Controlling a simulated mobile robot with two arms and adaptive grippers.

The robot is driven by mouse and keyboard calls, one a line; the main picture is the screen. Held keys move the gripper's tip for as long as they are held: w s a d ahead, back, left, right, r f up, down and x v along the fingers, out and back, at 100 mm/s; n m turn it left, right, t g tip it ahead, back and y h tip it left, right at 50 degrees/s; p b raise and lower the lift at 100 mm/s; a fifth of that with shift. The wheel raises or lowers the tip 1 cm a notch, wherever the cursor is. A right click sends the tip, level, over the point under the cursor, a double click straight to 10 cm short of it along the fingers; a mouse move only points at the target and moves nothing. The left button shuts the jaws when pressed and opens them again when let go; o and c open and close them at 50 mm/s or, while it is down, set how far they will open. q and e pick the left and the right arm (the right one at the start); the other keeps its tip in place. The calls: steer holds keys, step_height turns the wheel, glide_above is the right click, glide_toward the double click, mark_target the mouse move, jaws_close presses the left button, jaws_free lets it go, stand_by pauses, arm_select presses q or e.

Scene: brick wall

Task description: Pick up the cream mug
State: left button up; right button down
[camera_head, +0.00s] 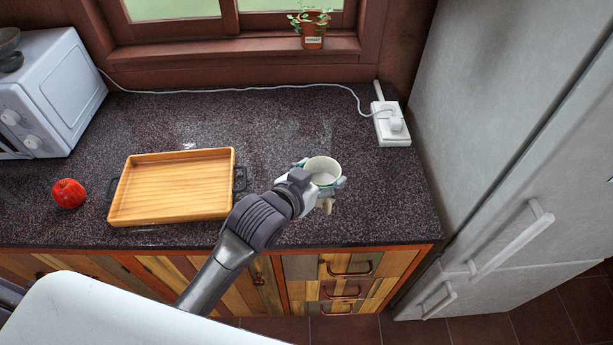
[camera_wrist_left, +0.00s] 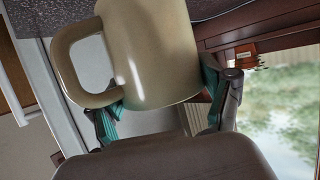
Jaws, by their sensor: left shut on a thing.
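The cream mug (camera_head: 322,171) shows in the head view near the right end of the dark counter, its open rim facing up. My left gripper (camera_head: 317,183) reaches it from the lower left, with its fingers on both sides of the mug. In the left wrist view the mug (camera_wrist_left: 158,50) fills the upper middle, its handle to the left. The teal fingertips of the left gripper (camera_wrist_left: 160,105) press on either side of its body, so it is shut on the mug. I cannot tell whether the mug's base touches the counter. My right gripper is not in view.
A wooden tray (camera_head: 120,190) with dark handles lies left of the mug, with a red apple (camera_head: 68,193) beyond it. A white microwave (camera_head: 52,95) stands at the left. A white power socket (camera_head: 391,125) with a cable is behind right. The fridge (camera_head: 500,150) borders the right.

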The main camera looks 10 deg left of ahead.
arm_select(q)
steer(key=shift+s+d+r+b, duration=0.15)
steer(key=shift+d+r, duration=0.35)
steer(key=shift+d, duration=0.3)
steer(key=shift+s+d+r+b, duration=0.1)
steer(key=shift+d+r, duration=0.45)
steer(key=shift+d, duration=0.25)
steer(key=shift+s+d+r+b, duration=0.15)
steer(key=shift+d+r, duration=0.35)
steer(key=shift+d, duration=0.3)
